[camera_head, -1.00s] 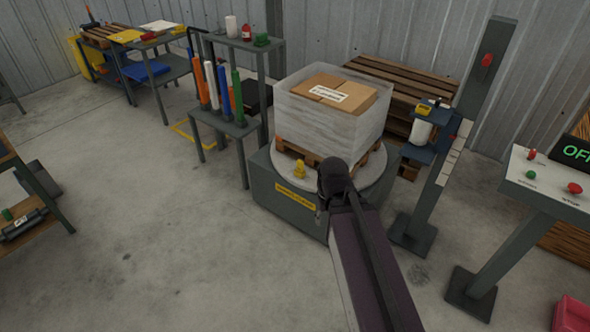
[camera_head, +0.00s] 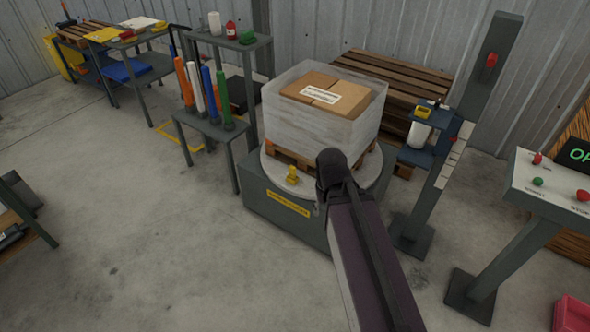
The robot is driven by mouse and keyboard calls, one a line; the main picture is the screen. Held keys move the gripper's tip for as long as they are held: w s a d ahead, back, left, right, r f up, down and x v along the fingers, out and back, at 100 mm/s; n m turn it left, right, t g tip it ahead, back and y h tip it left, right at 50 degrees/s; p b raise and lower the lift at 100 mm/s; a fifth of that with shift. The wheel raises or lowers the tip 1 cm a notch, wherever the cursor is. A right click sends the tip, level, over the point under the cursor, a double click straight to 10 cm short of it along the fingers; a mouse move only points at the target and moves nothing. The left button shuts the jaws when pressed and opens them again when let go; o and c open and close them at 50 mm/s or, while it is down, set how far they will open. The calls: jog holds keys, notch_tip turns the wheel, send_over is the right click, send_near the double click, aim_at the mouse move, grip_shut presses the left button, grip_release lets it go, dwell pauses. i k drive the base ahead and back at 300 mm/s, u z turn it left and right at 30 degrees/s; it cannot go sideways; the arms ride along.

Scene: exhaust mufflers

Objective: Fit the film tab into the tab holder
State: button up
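A carton load in clear stretch film (camera_head: 318,122) stands on a pallet on the round turntable (camera_head: 273,166). A small yellow fitting (camera_head: 291,175) stands on the turntable's front rim; I cannot tell whether it is the tab holder. I cannot make out a separate film tab. My arm reaches up from the bottom right, and its dark end shows in front of the turntable's right side. My gripper (camera_head: 321,207) is mostly hidden behind the arm's end, so its fingers and anything in them cannot be seen.
A post with a film roll (camera_head: 419,134) stands right of the turntable. A control panel (camera_head: 552,187) is at far right. A rack of coloured tubes (camera_head: 209,127) and a shelf (camera_head: 225,42) stand left. Wooden pallets (camera_head: 397,80) are behind.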

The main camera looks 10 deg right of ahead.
aim_at(419, 153)
jog(key=u, duration=0.05)
jog(key=i, duration=0.55)
